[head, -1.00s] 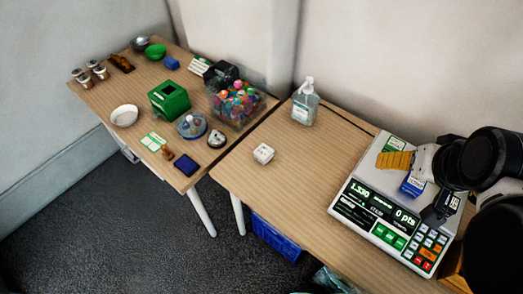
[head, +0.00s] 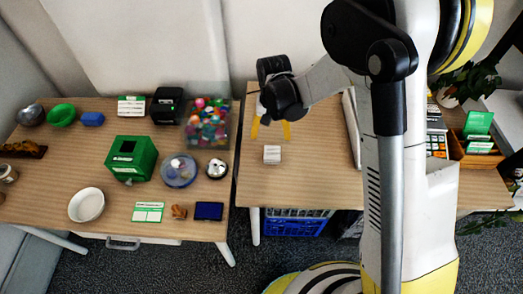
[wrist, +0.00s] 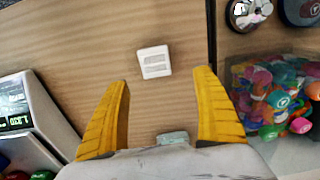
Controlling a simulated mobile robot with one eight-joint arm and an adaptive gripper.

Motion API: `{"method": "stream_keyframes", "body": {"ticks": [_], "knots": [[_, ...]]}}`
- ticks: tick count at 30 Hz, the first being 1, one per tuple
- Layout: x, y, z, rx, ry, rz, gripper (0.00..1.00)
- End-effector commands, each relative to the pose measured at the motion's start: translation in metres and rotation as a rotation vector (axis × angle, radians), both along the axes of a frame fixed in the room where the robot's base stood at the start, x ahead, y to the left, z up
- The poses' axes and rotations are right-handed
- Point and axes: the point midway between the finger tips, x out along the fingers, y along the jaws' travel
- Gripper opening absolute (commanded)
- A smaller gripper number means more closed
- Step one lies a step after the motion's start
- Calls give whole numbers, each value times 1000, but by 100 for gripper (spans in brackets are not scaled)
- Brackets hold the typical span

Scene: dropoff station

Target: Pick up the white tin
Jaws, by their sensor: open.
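The white tin (head: 272,154) is a small, squarish white block. It sits on the bare wood of the right-hand table (head: 300,185), near its left front part. In the wrist view, the white tin (wrist: 154,62) lies beyond and between the fingertips, with grey markings on its top. My gripper (head: 270,131) is open, its yellow fingers behind the tin in the head view. In the wrist view, my gripper (wrist: 163,78) has nothing between its fingers at the tips, and the tin is apart from them.
A clear bin of colourful items (head: 207,125) and a small round silver-and-black item (head: 216,169) stand on the left table, across a gap. The scale (wrist: 35,115) is left in the wrist view. Wood around the tin is clear.

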Motion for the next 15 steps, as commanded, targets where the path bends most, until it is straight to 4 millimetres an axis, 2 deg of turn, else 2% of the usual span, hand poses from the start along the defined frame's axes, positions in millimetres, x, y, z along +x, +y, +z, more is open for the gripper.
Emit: {"method": "stream_keyframes", "body": {"ticks": [10, 15], "knots": [[0, 0, -51, -1, 4, 0, 78], [-1, -1, -64, -1, 3, 0, 78]]}}
